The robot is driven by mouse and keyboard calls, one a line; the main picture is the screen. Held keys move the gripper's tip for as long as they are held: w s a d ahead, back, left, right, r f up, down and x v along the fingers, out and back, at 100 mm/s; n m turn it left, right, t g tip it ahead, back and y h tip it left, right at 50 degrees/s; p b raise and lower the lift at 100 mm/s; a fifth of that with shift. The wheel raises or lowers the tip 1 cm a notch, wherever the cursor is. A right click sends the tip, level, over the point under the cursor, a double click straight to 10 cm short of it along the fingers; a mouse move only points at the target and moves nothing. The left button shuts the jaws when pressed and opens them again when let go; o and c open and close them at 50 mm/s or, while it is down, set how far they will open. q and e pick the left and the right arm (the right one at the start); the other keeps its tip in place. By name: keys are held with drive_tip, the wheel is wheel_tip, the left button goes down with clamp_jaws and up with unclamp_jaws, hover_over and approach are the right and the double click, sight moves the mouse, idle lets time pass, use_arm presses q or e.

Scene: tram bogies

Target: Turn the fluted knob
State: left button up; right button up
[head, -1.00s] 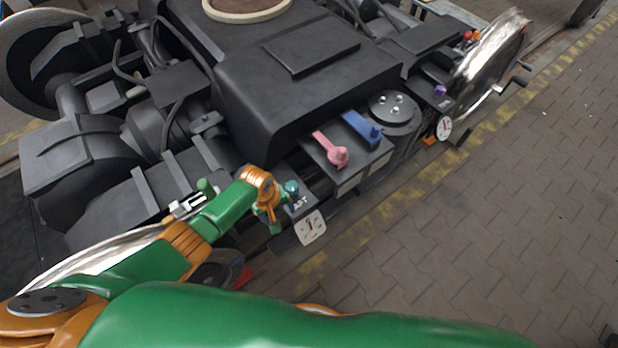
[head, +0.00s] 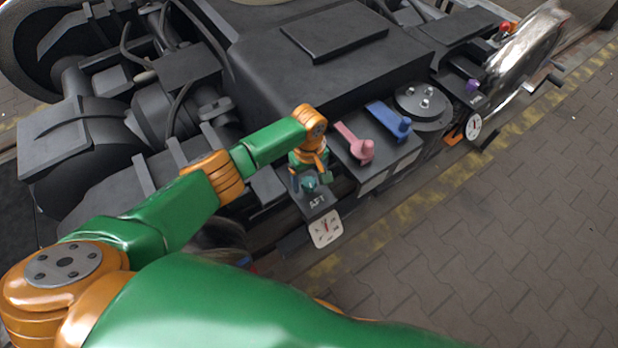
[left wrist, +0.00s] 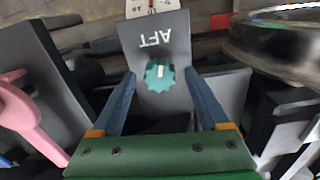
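The fluted knob (head: 310,184) is teal and sits on a grey plate (head: 318,201) marked AFT. In the left wrist view the knob (left wrist: 159,75) shows whole, with a pale mark on its top. My left gripper (head: 308,172) is over the knob in the head view and partly hides it. In the left wrist view my left gripper (left wrist: 160,73) is open, with one blue-grey finger on each side of the knob. Gaps show between the fingers and the knob. I cannot tell how far the tips are above the plate. My right gripper is not in view.
A white gauge (head: 326,229) with a red needle stands beside the AFT plate. A pink lever (head: 358,146) and a blue lever (head: 390,121) are to the right. A large dark housing (head: 300,70) rises behind. Open paving (head: 480,240) lies at the right.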

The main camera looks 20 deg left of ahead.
use_arm(q)
clamp_jaws()
drive_tip(key=shift+m+p, duration=0.5)
drive_tip(key=shift+m, duration=0.8)
drive_tip(key=shift+m+p, duration=0.4)
drive_tip(key=shift+m, duration=1.3)
drive_tip(key=shift+m, duration=1.4)
